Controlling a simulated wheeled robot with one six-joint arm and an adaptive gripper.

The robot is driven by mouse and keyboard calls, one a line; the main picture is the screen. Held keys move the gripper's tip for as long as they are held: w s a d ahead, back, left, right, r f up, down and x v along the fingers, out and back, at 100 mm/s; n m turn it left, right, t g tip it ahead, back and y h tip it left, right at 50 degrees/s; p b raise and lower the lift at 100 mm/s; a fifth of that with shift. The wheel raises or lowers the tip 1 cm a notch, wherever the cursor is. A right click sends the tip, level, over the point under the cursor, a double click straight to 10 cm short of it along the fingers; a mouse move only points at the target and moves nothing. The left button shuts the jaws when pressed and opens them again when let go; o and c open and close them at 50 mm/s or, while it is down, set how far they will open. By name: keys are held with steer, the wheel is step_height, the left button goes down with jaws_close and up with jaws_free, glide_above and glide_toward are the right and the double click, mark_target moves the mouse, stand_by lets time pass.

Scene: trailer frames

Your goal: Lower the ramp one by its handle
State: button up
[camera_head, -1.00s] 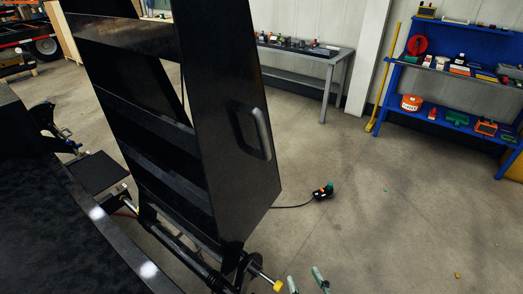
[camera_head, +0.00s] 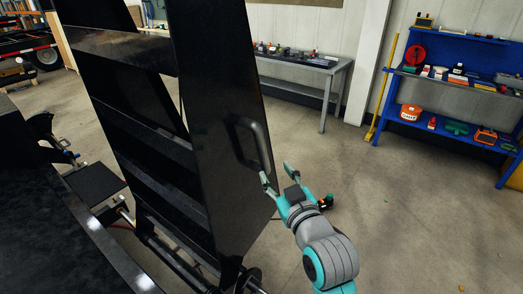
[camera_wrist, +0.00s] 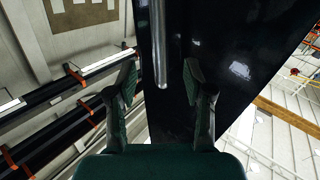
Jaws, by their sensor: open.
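The black ramp (camera_head: 205,120) stands raised and steeply tilted in the head view, with a dark side plate facing right. Its handle (camera_head: 246,140), a grey bar, is fixed to that side plate. In the wrist view the handle (camera_wrist: 160,45) runs down from the top middle, between the fingertips sideways, with its lower end just ahead of the palm. My gripper (camera_head: 277,176) is open at the lower right of the handle, its fingers pointing up towards it. The wrist view shows both fingers (camera_wrist: 160,75) apart on either side of the bar, with gaps showing. I see no contact.
A grey metal table (camera_head: 325,65) with small items stands against the back wall. A blue shelf (camera_head: 445,80) with tools and boxes stands at the right, a yellow pole (camera_head: 385,85) beside it. The floor (camera_head: 420,210) right of my arm is clear.

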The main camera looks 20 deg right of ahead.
mark_target(264, 153)
steer(key=w, duration=1)
steer(key=shift+w+a, duration=0.15)
steer(key=shift+w, duration=0.25)
jaws_close()
